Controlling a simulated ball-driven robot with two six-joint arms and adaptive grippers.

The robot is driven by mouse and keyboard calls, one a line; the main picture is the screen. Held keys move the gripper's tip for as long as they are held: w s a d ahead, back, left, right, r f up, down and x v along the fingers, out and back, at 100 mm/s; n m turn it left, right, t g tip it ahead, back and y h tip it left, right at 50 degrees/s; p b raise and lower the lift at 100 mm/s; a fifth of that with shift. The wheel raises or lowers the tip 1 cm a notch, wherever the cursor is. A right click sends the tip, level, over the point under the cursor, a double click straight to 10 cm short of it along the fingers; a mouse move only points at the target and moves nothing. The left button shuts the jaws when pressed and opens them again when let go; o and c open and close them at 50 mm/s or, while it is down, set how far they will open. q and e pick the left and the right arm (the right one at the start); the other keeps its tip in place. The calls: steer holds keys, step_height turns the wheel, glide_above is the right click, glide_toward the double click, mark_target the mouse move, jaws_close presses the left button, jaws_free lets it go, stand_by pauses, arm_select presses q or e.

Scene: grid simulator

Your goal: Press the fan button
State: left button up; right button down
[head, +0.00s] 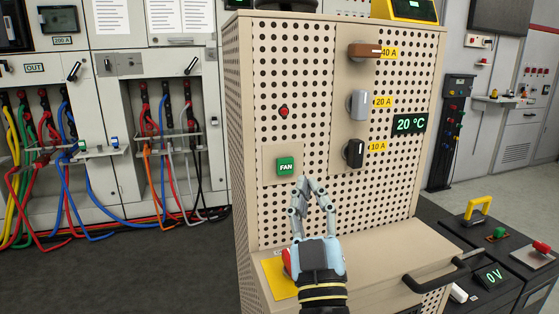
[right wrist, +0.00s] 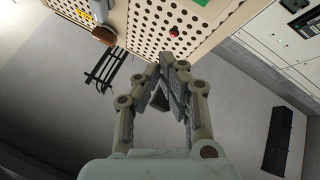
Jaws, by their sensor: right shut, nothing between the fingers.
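The green fan button (head: 286,167), marked FAN, sits on a plain beige plate on the perforated front of the cabinet (head: 290,60). My right gripper (head: 315,183) is shut and empty. In the head view its fingertips are just right of and slightly below the button; I cannot tell how far they are from the panel. In the right wrist view the shut fingertips (right wrist: 168,58) point toward the perforated panel, and a green piece (right wrist: 202,2), likely the button, is cut off at the top edge. My left gripper is not in view.
The panel also bears a red button (head: 283,112), several knobs such as the 10 A knob (head: 353,153), and a 20 °C display (head: 409,124). A ledge with a yellow patch (head: 277,280) and a dark handle (head: 436,280) juts out below. Cables hang at the left.

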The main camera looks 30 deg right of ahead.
mark_target(288, 171)
steer(key=shift+w+f, duration=0.15)
steer(key=shift+w+d+b, duration=0.35)
steer(key=shift+w+b, duration=0.1)
steer(key=shift+w, duration=0.95)
steer(key=shift+w+d+b, duration=0.35)
steer(key=shift+w+b, duration=0.15)
steer(key=shift+w, duration=0.85)
steer(key=shift+w+d+b, duration=0.35)
steer(key=shift+w+b, duration=0.1)
steer(key=shift+w, duration=0.95)
steer(key=shift+w, duration=0.1)
steer(key=shift+w+d, duration=0.1)
steer(key=shift+w, duration=0.2)
steer(key=shift+w, duration=0.4)
steer(key=shift+s, duration=0.1)
steer(key=shift+s+p, duration=0.6)
steer(key=shift+s, duration=0.1)
